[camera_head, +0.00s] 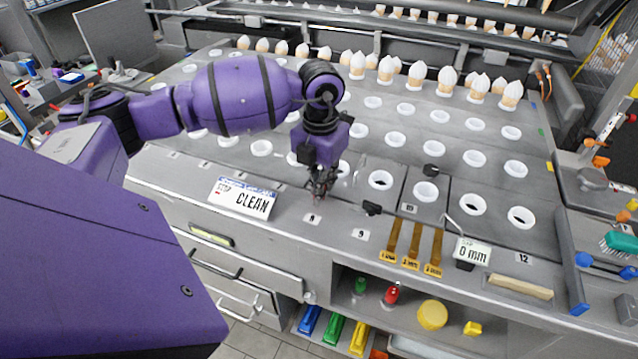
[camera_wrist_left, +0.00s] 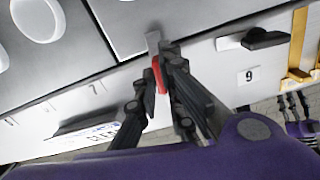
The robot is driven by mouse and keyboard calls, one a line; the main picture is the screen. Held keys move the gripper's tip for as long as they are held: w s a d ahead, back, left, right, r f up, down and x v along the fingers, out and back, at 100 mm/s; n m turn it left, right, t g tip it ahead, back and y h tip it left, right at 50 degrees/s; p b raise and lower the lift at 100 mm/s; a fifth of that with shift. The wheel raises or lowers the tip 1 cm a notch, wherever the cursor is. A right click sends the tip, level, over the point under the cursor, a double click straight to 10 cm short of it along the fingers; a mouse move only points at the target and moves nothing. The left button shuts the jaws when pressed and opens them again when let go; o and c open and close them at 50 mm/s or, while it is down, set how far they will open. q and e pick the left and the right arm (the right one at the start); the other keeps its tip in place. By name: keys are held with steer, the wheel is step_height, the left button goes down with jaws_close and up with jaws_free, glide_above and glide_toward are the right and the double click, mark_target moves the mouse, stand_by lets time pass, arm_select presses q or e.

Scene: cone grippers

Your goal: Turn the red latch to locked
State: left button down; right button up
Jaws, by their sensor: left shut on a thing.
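The red latch (camera_wrist_left: 159,76) shows in the left wrist view as a small red piece between my left gripper's fingers, with a grey metal tab (camera_wrist_left: 153,42) just beyond it. My left gripper (camera_head: 320,190) is at the front edge of the grey worktop, near the label 8, and its fingers (camera_wrist_left: 158,90) are shut on the latch. In the head view the fingers hide the latch. I cannot tell which way the latch is turned.
A CLEAN sign (camera_head: 243,198) stands left of the gripper. A black latch handle (camera_head: 372,208) is close on its right, near label 9. White cups (camera_head: 381,180) sit in the worktop behind.

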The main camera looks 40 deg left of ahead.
arm_select(q)
steer(key=shift+r+n, duration=0.1)
steer(key=shift+n, duration=0.3)
arm_select(e)
steer(key=shift+w+a+r, duration=0.15)
steer(key=shift+w+r, duration=0.05)
steer(key=shift+w, duration=0.05)
arm_select(q)
steer(key=c, duration=1.9)
jaws_free()
steer(key=shift+o, duration=0.2)
step_height(320, 180, up, 12)
